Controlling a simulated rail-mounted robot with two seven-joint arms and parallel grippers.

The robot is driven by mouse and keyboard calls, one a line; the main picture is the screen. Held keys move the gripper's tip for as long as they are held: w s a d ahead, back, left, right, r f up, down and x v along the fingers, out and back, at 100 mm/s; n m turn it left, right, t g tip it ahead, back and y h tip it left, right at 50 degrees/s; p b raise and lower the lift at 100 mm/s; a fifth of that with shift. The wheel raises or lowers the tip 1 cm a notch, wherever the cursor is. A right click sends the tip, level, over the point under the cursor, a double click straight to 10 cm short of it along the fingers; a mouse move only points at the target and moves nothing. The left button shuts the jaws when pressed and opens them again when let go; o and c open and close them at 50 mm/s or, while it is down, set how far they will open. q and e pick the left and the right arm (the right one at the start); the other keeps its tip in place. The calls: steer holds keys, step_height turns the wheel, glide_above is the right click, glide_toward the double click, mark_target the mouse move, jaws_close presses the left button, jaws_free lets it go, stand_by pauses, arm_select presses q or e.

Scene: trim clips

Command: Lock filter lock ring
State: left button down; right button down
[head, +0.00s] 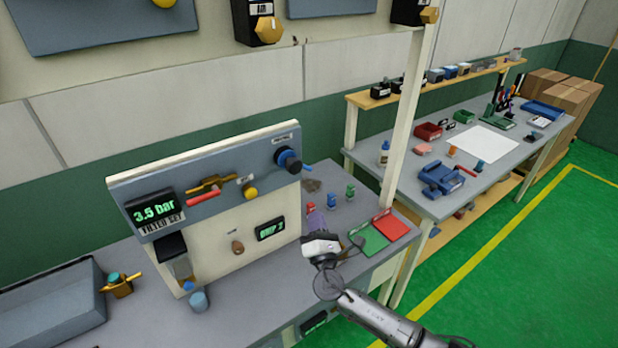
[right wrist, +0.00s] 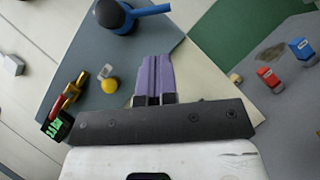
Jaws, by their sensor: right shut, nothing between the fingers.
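A filter-like unit with a dark top (head: 171,246) and a greyish bowl (head: 183,268) hangs at the left of the panel front in the head view. I cannot clearly make out its lock ring. A small blue piece (head: 188,286) shows at its foot, beside a blue cup (head: 198,301) on the bench. My right gripper (head: 316,214) is at the panel's right side, away from the filter. In the right wrist view its purple fingers (right wrist: 153,76) are together and empty, pointing toward the panel near the blue knob (right wrist: 112,14). My left gripper is not in view.
A yellow-handled valve (head: 120,285) and grey box (head: 50,305) stand left. Red and green pads (head: 389,226) lie right.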

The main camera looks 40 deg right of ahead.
steer(key=p, duration=0.2)
glide_toward(309, 168)
steer(key=x, duration=0.5)
steer(key=shift+w+d+r, duration=0.15)
steer(key=shift+w, duration=0.35)
steer(key=shift+w+d+r, duration=0.1)
steer(key=shift+w+r, duration=0.05)
steer(key=shift+w, duration=0.4)
steer(key=n+b, duration=0.1)
steer(key=d+n+t+y+b, duration=0.1)
steer(key=b, duration=0.1)
steer(key=shift+r+b, duration=0.1)
steer(key=shift+b, duration=0.2)
steer(key=shift+d+r+n+t+y, duration=0.1)
steer(key=shift+r+n+t+y, duration=0.3)
steer(key=shift+n, duration=0.3)
steer(key=shift+s, duration=0.1)
